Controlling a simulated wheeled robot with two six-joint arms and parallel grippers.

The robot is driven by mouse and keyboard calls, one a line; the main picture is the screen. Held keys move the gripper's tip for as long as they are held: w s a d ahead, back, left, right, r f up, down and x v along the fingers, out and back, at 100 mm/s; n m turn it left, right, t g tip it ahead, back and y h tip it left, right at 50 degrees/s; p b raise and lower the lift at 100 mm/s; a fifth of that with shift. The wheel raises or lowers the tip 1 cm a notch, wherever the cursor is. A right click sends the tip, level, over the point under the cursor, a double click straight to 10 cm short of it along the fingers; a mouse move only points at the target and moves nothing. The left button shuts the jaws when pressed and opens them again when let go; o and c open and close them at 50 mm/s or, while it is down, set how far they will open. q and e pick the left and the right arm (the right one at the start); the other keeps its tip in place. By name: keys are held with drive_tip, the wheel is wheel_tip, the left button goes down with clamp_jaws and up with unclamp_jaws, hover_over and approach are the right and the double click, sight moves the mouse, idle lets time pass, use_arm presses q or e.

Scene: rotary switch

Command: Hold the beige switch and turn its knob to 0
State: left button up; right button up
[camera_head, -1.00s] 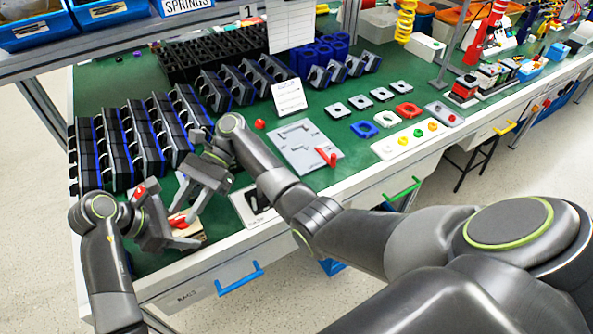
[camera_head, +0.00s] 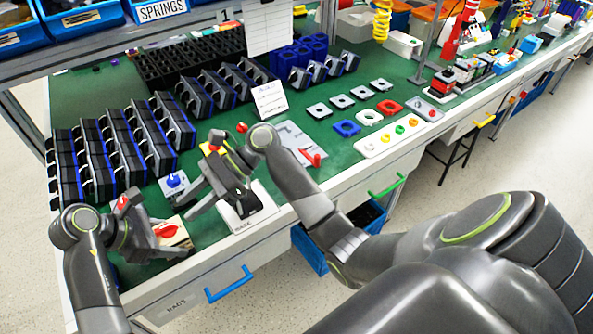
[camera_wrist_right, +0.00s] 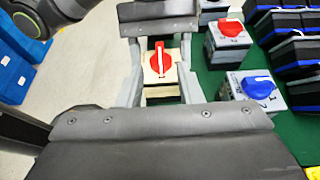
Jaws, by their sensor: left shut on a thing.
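The beige switch (camera_head: 178,241) with its red knob (camera_head: 166,231) is in the jaws of my left gripper (camera_head: 168,233), at the table's front left. In the right wrist view the red knob (camera_wrist_right: 161,62) faces the camera, its white pointer line running up and down. The beige body (camera_wrist_right: 160,80) sits between grey fingers. The digits around the knob are too small to read. My right gripper (camera_head: 192,204) is to the right of the held switch in the head view. In the wrist view its fingers (camera_wrist_right: 160,94) are apart with nothing gripped between them.
A blue-knob switch (camera_head: 173,184) and another red-knob switch (camera_head: 122,202) stand behind the held one. Rows of black and blue boxes (camera_head: 112,158) fill the table's back left.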

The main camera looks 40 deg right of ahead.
drive_tip(key=w+d+m+t, duration=0.1)
drive_tip(key=d+m+t, duration=0.1)
drive_tip(key=d+t, duration=0.1)
drive_tip(key=d+f+m+t+h, duration=0.1)
drive_tip(key=d+m+t, duration=0.1)
drive_tip(key=d, duration=0.4)
drive_tip(key=w+d+m+t, duration=0.1)
drive_tip(key=d+t, duration=0.3)
drive_tip(key=d, duration=0.1)
drive_tip(key=shift+w+d+f+m+t+h, duration=0.25)
drive_tip(key=shift+w+f+m+t+h, duration=0.05)
drive_tip(key=shift+w+m, duration=0.1)
drive_tip(key=s+d+f+m+t+h, duration=0.1)
drive_tip(key=d, duration=0.2)
drive_tip(key=s+d+f+m+t+h, duration=0.1)
drive_tip(key=d, duration=0.2)
drive_tip(key=s+d+f+m+t+h, duration=0.1)
drive_tip(key=d+h, duration=0.1)
drive_tip(key=d, duration=0.1)
drive_tip(key=shift+s+d+f, duration=0.15)
drive_tip(key=shift+s, duration=0.25)
drive_tip(key=shift+s+d+f+h, duration=0.1)
drive_tip(key=shift+s+d+h, duration=0.25)
drive_tip(key=shift+d, duration=0.25)
drive_tip(key=shift+w+a, duration=0.1)
